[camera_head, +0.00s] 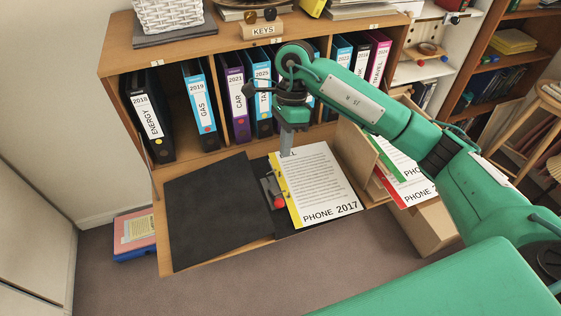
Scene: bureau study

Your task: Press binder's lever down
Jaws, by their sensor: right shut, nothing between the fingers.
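An open black binder (212,208) lies on the pulled-out wooden board of the bureau. Papers with a yellow edge, marked "PHONE 2017" (318,182), lie on its right side. The binder's metal mechanism with its red-tipped lever (278,202) sits at the left edge of the papers. My right gripper (286,153) is shut and empty. In the picture it points down over the top left corner of the papers, above the lever and apart from it. Its exact height over the paper is hard to tell. My left gripper is not in view.
A wooden divider holds more papers (404,186) at the right, near a cardboard box (420,228). A "KEYS" box (262,30) and a white basket stand on top. Books (135,235) lie on the floor left.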

